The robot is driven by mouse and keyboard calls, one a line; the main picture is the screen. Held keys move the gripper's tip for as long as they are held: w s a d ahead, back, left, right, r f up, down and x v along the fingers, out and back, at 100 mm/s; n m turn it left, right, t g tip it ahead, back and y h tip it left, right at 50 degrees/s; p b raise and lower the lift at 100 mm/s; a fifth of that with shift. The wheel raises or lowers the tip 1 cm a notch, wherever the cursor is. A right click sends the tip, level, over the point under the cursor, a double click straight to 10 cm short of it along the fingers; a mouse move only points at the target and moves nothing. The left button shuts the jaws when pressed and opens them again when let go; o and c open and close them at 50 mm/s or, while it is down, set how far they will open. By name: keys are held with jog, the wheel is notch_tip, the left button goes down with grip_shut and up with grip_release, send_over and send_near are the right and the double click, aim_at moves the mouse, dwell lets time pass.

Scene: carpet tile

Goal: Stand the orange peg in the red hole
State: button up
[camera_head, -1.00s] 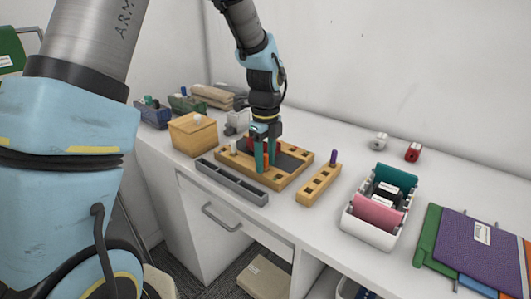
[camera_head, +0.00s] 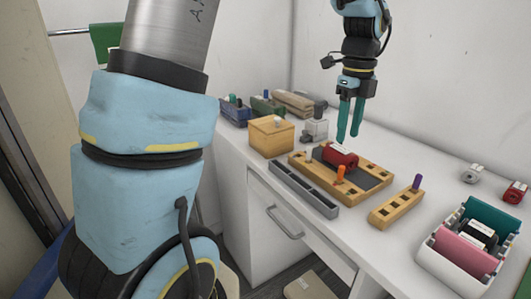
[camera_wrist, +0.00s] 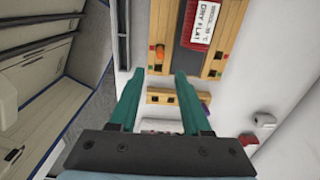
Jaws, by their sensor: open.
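The orange peg (camera_head: 341,174) stands upright at the front edge of the wooden board (camera_head: 361,196); it also shows in the wrist view (camera_wrist: 161,55). The color around its hole is hidden by the peg and too small to tell. A small reddish mark (camera_wrist: 213,73) shows on the board in the wrist view, but I cannot tell if it is the red hole. My gripper (camera_head: 348,138) is open and empty, its green fingers above the board and apart from the peg.
A red labelled block (camera_head: 341,158) lies on the board. A narrow wooden block with a purple peg (camera_head: 417,182) stands to the right, a grey slotted rail (camera_head: 303,190) in front. A wooden box (camera_head: 272,137) is left; a white bin (camera_head: 459,267) is at the front right.

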jog(key=s+a+f+n, duration=0.2)
jog(key=a+f+n, duration=0.2)
jog(key=a+n, duration=1)
jog(key=s+a+f+n+t, duration=0.1)
jog(key=a+f+n, duration=0.3)
jog(key=a+n, duration=1.1)
jog(key=shift+s+a+f+t, duration=0.2)
jog(key=shift+s+a+t, duration=0.1)
jog(key=shift+s+a, duration=0.25)
